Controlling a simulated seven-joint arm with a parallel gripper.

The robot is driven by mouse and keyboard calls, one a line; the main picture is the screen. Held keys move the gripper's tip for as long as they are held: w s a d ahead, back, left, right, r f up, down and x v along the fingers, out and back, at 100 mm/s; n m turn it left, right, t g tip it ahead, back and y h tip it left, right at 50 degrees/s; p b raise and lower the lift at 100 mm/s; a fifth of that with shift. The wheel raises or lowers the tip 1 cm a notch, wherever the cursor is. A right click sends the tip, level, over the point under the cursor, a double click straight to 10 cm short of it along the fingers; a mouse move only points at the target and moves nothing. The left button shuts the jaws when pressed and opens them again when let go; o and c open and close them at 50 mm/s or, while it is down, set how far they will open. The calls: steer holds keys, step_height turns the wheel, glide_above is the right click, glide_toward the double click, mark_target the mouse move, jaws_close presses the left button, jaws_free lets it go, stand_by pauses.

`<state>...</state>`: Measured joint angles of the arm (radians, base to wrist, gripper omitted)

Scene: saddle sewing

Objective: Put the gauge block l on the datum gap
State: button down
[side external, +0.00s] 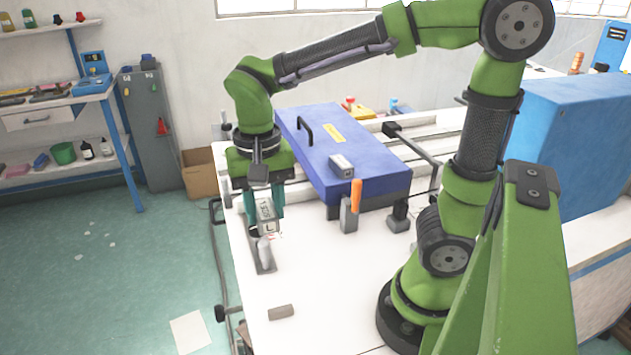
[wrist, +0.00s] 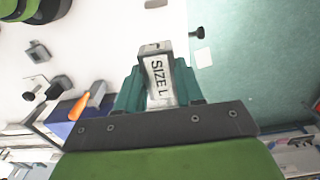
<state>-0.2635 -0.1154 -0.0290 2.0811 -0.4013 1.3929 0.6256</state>
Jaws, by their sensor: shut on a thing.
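The gauge block l (side external: 267,216), a grey block with a white label, is held between the teal fingers of my gripper (side external: 264,208). In the wrist view the block (wrist: 158,78) reads "SIZE L" and sits between both fingers of the gripper (wrist: 158,88). A long dark grey fixture with a light rounded piece (side external: 264,250) lies on the white table just below and in front of the held block. It may hold the datum gap, but the gap itself cannot be made out. Whether block and fixture touch is unclear.
A blue machine cover (side external: 345,150) with a handle stands behind, with another grey block (side external: 341,166) on it. An orange-handled tool (side external: 355,195) stands in a grey holder to the right. A small grey-brown piece (side external: 281,312) lies in front on the white table (side external: 320,270).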

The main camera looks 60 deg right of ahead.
step_height(320, 180, down, 19)
steer(key=shift+f, duration=0.1)
stand_by(0.5)
steer(key=shift+f, duration=0.15)
steer(key=c, duration=0.7)
jaws_free()
step_height(320, 180, up, 12)
step_height(320, 180, up, 11)
steer(key=n+t+y, duration=0.2)
steer(key=n+t, duration=0.2)
steer(key=t, duration=0.3)
glide_above(275, 296)
steer(key=s+d, duration=0.3)
steer(key=s, duration=0.1)
steer(key=shift+s+d+r+n, duration=0.15)
steer(key=shift+s+r+n, duration=0.15)
steer(key=shift+n, duration=0.2)
steer(key=shift+w, duration=0.1)
